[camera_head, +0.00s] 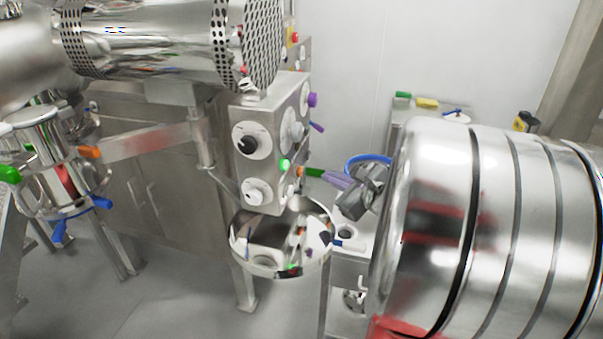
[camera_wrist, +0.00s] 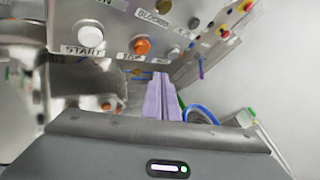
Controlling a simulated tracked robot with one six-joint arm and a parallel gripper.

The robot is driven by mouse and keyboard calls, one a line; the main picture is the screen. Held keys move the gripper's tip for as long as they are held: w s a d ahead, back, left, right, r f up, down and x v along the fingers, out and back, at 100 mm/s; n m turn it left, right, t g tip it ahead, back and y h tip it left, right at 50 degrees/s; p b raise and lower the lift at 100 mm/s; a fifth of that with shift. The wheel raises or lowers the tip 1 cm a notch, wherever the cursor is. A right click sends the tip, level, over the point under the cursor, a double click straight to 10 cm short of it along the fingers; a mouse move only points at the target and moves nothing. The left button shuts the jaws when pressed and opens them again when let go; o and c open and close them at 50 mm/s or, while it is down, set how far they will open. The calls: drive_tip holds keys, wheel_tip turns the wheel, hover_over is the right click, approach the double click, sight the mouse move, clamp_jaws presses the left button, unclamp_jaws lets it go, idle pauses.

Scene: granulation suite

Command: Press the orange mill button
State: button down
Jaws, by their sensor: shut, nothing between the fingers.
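In the wrist view, an orange round button (camera_wrist: 141,46) sits on a steel control panel, with a label below it that is hard to read. My gripper's two purple fingers (camera_wrist: 160,80) are together and empty, with their tips below the orange button in the picture. I cannot tell if they touch anything; they look apart from the button. In the head view, my gripper (camera_head: 328,177) is to the right of the control box (camera_head: 240,183), its fingers pointing left toward the box's right side. A small orange spot (camera_head: 300,172) shows there, possibly the button.
A white button (camera_wrist: 90,35) marked START is left of the orange one. A bench with green and yellow items (camera_head: 427,103) stands behind.

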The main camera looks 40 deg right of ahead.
sight(300, 172)
drive_tip(key=shift+w+a, duration=1.05)
drive_tip(key=shift+w, duration=0.3)
idle(1.1)
drive_tip(key=shift+w+a, duration=0.3)
drive_tip(key=shift+w, duration=0.05)
drive_tip(key=shift+w+a, duration=0.3)
drive_tip(key=shift+w, duration=0.1)
idle(1.0)
drive_tip(key=shift+s+d, duration=0.1)
idle(0.4)
drive_tip(key=shift+s+d, duration=0.5)
drive_tip(key=shift+s, duration=0.15)
